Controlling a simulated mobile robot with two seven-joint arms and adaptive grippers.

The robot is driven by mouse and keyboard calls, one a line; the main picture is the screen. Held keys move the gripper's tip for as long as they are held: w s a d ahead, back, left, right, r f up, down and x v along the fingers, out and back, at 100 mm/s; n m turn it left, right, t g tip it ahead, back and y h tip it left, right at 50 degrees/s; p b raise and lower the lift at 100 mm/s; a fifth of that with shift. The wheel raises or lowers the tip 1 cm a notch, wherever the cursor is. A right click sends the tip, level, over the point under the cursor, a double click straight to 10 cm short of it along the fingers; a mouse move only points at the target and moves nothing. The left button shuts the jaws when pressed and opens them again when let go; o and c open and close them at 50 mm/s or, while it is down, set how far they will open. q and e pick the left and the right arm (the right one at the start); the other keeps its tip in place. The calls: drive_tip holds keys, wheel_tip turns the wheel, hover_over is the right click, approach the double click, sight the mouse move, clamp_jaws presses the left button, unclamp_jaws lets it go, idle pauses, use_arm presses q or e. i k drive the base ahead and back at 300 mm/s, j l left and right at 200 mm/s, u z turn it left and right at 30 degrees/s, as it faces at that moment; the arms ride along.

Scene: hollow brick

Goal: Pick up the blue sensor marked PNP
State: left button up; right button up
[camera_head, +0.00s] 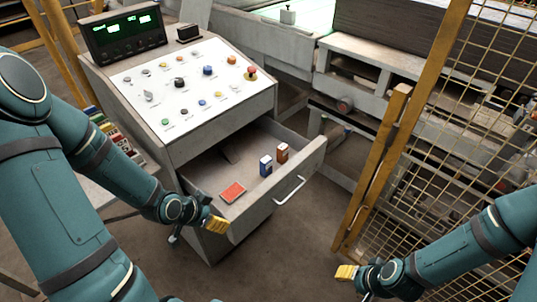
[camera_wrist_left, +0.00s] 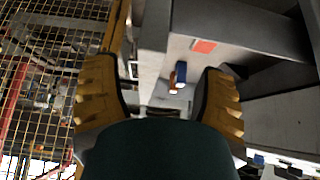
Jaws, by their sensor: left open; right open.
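A blue block-shaped sensor (camera_head: 266,168) with a pale top stands in the open grey drawer (camera_head: 312,160). Its marking is too small to read. A brown-orange block (camera_head: 282,154) stands just behind it to the right. A flat red item (camera_head: 232,192) lies nearer the drawer's left front corner. My left gripper (camera_head: 196,231) is open and empty, outside the drawer near that corner. In the left wrist view, the blue sensor (camera_wrist_left: 181,73) shows beyond the spread yellow fingers, apart from them. My right gripper (camera_head: 352,274) is open at the lower right, away from the drawer.
The control console (camera_head: 185,85) with buttons and knobs rises above the drawer. The drawer handle (camera_head: 290,190) sticks out in front. A yellow mesh fence (camera_head: 455,120) and post stand to the right. Bare floor (camera_head: 285,250) lies in front of the drawer.

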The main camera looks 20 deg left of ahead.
sight(266, 163)
drive_tip(key=i, duration=0.85)
